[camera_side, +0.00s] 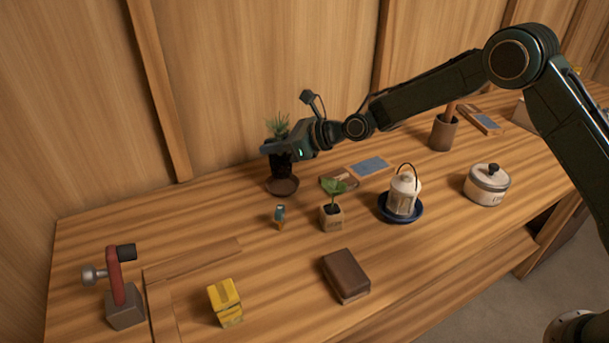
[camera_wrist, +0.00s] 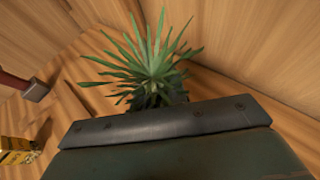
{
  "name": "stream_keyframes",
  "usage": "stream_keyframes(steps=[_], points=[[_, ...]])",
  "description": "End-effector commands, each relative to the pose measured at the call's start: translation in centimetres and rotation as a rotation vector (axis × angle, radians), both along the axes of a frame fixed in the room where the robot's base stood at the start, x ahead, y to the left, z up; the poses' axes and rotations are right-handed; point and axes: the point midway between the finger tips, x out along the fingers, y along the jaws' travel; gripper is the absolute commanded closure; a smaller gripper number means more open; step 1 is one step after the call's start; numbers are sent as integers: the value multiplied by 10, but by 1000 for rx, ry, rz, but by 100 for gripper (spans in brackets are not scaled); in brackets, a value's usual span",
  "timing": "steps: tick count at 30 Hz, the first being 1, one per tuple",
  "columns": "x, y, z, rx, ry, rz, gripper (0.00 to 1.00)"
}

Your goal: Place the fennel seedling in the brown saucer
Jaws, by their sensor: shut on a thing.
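The fennel seedling (camera_side: 278,127) is a spiky green plant in a dark pot at the back of the bench. My gripper (camera_side: 279,149) is shut on it, and the pot is upright. The brown saucer (camera_side: 283,187) is directly below the pot on the bench. Whether the pot's base touches the saucer or hangs just above it I cannot tell. In the wrist view the seedling's leaves (camera_wrist: 150,62) spread out beyond the gripper's dark edge, which hides most of the pot; the saucer is hidden there.
A leafy seedling in a square pot (camera_side: 332,216), a small blue-topped item (camera_side: 279,216) and a white lantern on a blue saucer (camera_side: 403,196) stand to the right and front. A brown box (camera_side: 346,276) and a yellow box (camera_side: 225,302) lie nearer the front. The wooden wall is close behind.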

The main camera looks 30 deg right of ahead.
Motion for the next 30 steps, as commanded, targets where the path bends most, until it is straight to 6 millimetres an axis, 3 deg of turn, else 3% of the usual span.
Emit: stream_keyframes(steps=[10,25,26,27,29,30], points=[[0,0,-36,0,2,1,98],[0,0,-42,1,1,0,98],[0,0,-43,0,1,0,84],[0,0,-42,1,1,0,76],[0,0,-42,0,1,0,64],[0,0,-42,-1,1,0,64]])
